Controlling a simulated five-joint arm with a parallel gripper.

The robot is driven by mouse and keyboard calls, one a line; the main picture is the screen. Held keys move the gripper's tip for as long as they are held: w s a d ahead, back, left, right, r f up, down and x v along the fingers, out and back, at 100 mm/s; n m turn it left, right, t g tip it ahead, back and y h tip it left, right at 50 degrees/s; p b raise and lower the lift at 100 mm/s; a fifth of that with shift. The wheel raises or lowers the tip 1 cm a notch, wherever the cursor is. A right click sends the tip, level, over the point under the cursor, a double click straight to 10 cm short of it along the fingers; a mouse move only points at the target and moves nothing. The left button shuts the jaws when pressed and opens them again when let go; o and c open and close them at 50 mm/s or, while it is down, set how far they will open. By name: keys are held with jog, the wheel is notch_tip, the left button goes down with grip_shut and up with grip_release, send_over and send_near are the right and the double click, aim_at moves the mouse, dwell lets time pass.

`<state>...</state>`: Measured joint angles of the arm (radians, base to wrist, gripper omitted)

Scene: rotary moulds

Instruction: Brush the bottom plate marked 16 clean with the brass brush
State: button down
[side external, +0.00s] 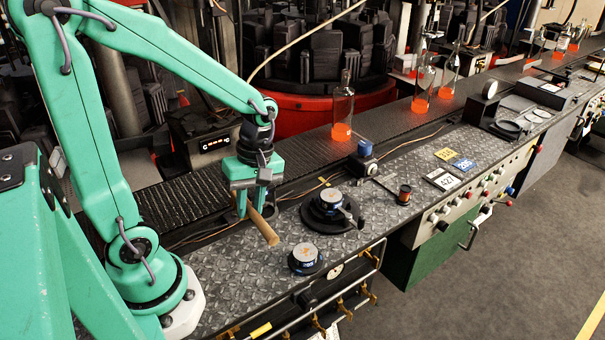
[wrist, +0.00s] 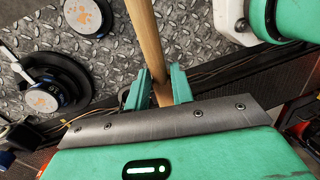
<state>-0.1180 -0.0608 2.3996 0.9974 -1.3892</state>
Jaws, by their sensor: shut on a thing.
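My gripper (side external: 249,204) is shut on a wooden handle (side external: 264,228), which slants down to the right above the diamond-plate bench. In the wrist view the handle (wrist: 148,40) runs up between my gripper's fingers (wrist: 158,90) and out of the frame; no brass bristles show. One round metal plate (side external: 328,197) sits on a black disc (side external: 353,222), to the right of my gripper. A second plate (side external: 304,254) lies nearer the bench's front edge. Both plates show orange-brown marks in the wrist view (wrist: 43,98). I cannot read a 16 on either plate.
Number tags (side external: 441,179) lie farther right. A conveyor (side external: 300,165) with glowing bottles (side external: 343,110) runs behind. Bare bench (side external: 250,275) lies left of the nearer plate.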

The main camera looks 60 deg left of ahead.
jog(key=w+d+r+t, duration=0.1)
jog(key=w+r, duration=0.3)
jog(key=w, duration=0.6)
jog(key=w+d+r+t, duration=0.1)
jog(key=w+d+r, duration=0.2)
jog(key=w, duration=0.6)
jog(key=shift+w+d+r, duration=0.35)
jog(key=shift+d+r, duration=0.05)
jog(key=shift+r, duration=0.3)
jog(key=shift+f, duration=0.1)
jog(key=shift+f, duration=2.4)
jog(key=shift+r, duration=0.5)
jog(key=shift+f, duration=0.1)
